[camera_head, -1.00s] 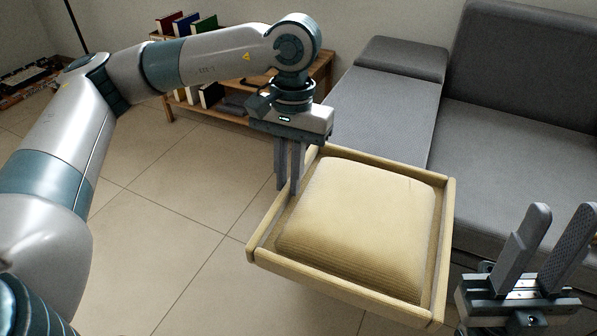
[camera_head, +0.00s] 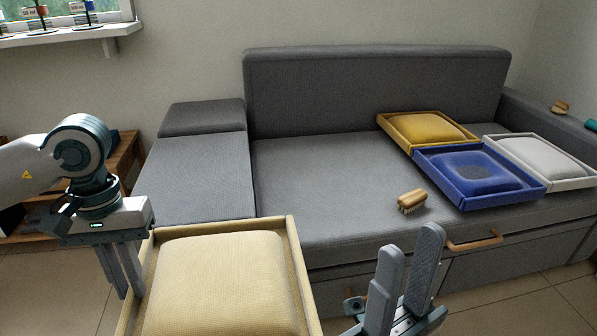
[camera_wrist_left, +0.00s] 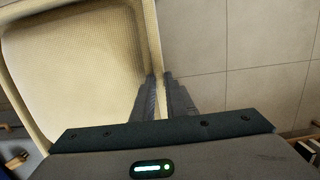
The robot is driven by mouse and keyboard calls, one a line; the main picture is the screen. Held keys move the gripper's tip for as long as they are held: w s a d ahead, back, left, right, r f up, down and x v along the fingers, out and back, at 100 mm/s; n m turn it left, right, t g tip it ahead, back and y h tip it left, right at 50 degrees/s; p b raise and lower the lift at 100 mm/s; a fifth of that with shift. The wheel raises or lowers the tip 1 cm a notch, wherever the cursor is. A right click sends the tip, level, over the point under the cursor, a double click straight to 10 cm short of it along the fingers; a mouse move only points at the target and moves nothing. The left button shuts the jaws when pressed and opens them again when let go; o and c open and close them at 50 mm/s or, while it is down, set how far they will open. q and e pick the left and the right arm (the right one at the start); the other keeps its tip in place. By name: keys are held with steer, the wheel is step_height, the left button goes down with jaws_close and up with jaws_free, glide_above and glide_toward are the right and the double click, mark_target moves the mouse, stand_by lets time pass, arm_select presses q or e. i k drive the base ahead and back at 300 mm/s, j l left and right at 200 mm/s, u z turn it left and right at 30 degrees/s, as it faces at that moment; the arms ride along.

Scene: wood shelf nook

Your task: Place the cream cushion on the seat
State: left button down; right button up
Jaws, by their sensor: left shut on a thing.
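The cream cushion (camera_head: 222,285) is a puffy square pad lying inside a shallow cream tray (camera_head: 296,262) at the lower middle of the head view. My left gripper (camera_head: 130,287) is shut on the tray's left wall. In the left wrist view the fingers (camera_wrist_left: 159,85) straddle this thin wall, with the cushion (camera_wrist_left: 75,60) to the left. The seat (camera_head: 320,190) is the grey sofa's flat cushion, beyond the tray. My right gripper (camera_head: 407,280) is in front of the sofa, fingers apart, nothing between them.
Yellow (camera_head: 428,128), blue (camera_head: 478,172) and white (camera_head: 540,156) cushions in trays lie on the seat's right part. The seat's left and middle are clear. A wooden handle (camera_head: 475,243) juts from the sofa front.

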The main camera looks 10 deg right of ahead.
mark_target(320, 199)
steer(key=z, duration=1.15)
steer(key=i+j, duration=0.35)
steer(key=i, duration=0.2)
